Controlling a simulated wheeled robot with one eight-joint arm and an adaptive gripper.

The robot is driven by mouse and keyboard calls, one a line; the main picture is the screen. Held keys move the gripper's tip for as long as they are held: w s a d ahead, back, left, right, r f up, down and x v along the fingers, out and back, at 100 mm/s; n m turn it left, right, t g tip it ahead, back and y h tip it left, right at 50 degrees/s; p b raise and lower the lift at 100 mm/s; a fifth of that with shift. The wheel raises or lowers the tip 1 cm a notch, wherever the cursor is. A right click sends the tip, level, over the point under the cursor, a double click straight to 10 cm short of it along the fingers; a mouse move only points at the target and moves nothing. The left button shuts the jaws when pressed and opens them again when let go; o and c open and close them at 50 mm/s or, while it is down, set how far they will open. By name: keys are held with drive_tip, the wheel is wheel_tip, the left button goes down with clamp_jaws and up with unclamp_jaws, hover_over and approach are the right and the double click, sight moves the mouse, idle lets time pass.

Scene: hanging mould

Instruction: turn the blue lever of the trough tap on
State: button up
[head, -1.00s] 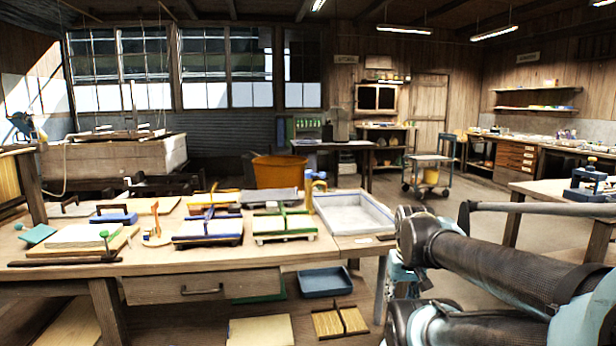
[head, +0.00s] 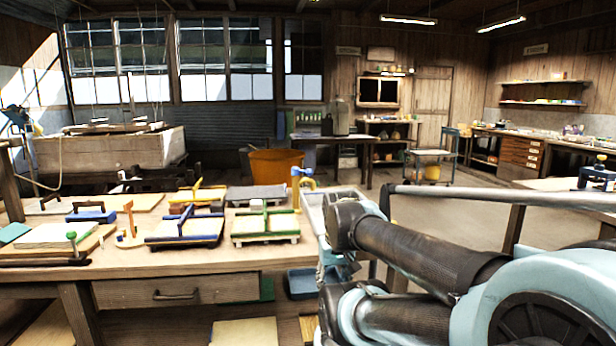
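A small yellow and blue tap (head: 302,179) stands upright at the back right of the workbench, beside the pale trough (head: 312,205). A blue part shows on the tap, but it is too small to tell which way the lever points. My arm crosses the right half of the head view and hides most of the trough. The tap itself stays clear of the arm, to its left. My gripper is not in view.
The workbench (head: 200,262) carries green-edged (head: 265,226) and blue-edged (head: 185,231) moulds and boards left of the tap. An orange tub (head: 276,162) stands behind it. A blue bin (head: 302,283) sits low by its right end. Open floor (head: 425,225) lies to the right.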

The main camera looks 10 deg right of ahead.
sight(310, 171)
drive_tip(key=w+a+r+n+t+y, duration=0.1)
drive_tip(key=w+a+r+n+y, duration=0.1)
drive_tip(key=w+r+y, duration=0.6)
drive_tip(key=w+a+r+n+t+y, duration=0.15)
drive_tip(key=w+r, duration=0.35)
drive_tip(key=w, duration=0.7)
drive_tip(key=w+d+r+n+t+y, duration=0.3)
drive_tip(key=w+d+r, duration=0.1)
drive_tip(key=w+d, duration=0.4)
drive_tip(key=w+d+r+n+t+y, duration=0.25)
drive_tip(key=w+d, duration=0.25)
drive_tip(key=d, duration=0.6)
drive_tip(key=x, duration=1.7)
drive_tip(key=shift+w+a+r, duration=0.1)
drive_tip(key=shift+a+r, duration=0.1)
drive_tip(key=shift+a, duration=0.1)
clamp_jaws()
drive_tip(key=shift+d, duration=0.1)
